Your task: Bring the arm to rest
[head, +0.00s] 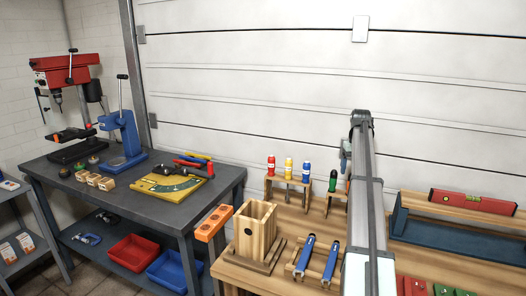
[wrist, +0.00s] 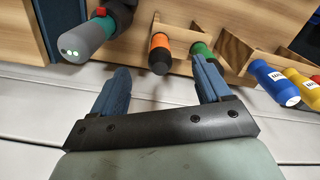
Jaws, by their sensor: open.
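In the wrist view my gripper (wrist: 162,72) shows two blue fingers spread wide apart, with nothing between them. Beyond the fingers are an orange and black handle (wrist: 160,52) and a green handle (wrist: 202,52), both apart from the fingers as far as I can tell. In the head view my arm (head: 368,200) reaches up and away over the wooden bench (head: 320,222), in front of the white panelled door. The gripper is mostly hidden behind the arm there.
Red, yellow and blue bottles (head: 288,168) stand in a wooden rack. A green handle (head: 332,181) stands beside it. A wooden box (head: 255,228) and blue-handled tools (head: 304,256) are left of my arm. A red level (head: 472,202) lies right. A grey-tipped tool (wrist: 88,40) shows nearby.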

